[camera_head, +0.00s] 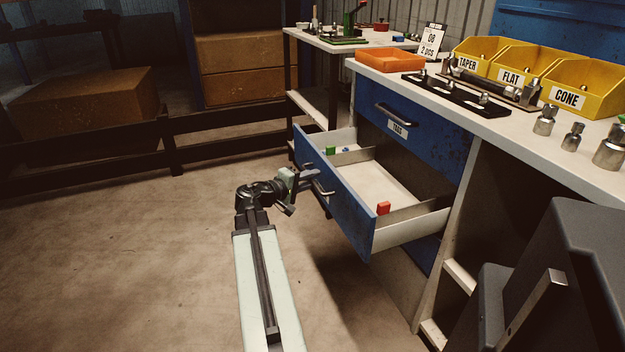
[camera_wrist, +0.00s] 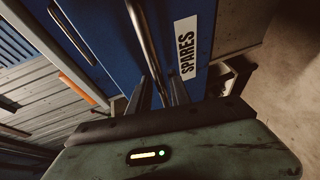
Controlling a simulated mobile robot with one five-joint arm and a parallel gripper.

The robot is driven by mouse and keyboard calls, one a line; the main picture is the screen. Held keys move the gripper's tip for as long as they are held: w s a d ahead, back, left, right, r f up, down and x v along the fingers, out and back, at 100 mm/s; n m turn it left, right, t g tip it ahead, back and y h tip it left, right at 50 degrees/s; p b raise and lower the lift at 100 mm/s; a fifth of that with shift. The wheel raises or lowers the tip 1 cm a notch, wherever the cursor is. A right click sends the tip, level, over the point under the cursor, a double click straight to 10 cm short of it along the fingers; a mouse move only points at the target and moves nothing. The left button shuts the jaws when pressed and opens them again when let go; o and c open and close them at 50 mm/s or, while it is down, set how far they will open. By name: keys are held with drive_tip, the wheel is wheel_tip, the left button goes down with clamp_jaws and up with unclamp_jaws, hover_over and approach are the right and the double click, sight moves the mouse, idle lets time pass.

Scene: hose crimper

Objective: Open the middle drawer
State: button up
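The middle drawer (camera_head: 345,210) of the blue bench is pulled well out, and its inside shows. Its bar handle (camera_head: 324,189) is on the blue front. My gripper (camera_head: 308,180) is at this handle, on the outer side of the front. In the wrist view the handle (camera_wrist: 146,40) runs down between the two fingers of my gripper (camera_wrist: 161,88), which look closed on it. A "SPARES" label (camera_wrist: 186,47) is beside the handle there. A red block (camera_head: 383,208) and a green block (camera_head: 331,151) lie in the drawer.
The shut top drawer (camera_head: 420,125) is above, labelled "TOOLS". The bench top holds an orange tray (camera_head: 390,60), yellow bins (camera_head: 580,85) and metal fittings (camera_head: 545,120). A side table (camera_head: 350,42) stands behind. The floor (camera_head: 130,260) to the left is clear.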

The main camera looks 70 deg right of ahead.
drive_tip(key=shift+s, duration=0.1)
drive_tip(key=p+v, duration=0.1)
drive_tip(key=v, duration=0.6)
drive_tip(key=shift+w+a, duration=0.2)
drive_tip(key=shift+a, duration=0.15)
drive_tip(key=shift+r, duration=0.1)
